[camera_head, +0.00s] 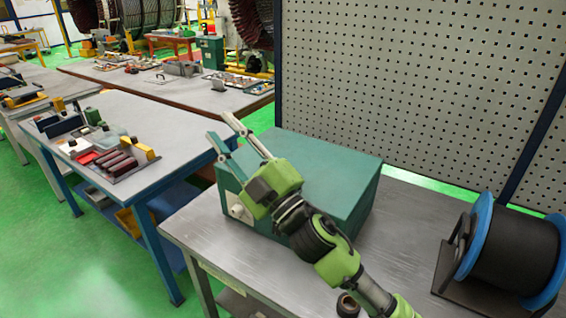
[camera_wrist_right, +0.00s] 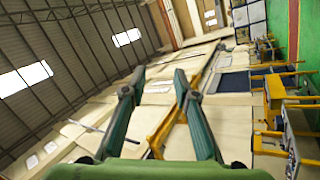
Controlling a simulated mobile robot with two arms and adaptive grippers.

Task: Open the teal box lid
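The teal box (camera_head: 345,165) stands on the grey workbench in the head view, and its flat top looks closed. A small pale fitting (camera_head: 237,211) shows on its left front side. My right gripper (camera_head: 219,125) is green with two long fingers spread apart and nothing between them. Its arm crosses in front of the box and hides part of its front. The fingertips point up and left, past the box's left back corner; I cannot tell whether they touch it. The right wrist view shows the same open, empty fingers (camera_wrist_right: 159,75). My left gripper is not in view.
A blue-rimmed spool (camera_head: 515,250) on a dark stand is at the bench's right. A small dark ring (camera_head: 348,305) lies near the front edge. A pegboard (camera_head: 420,85) rises behind. Another table (camera_head: 150,120) with parts stands left. Bare bench top (camera_head: 410,235) lies between box and spool.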

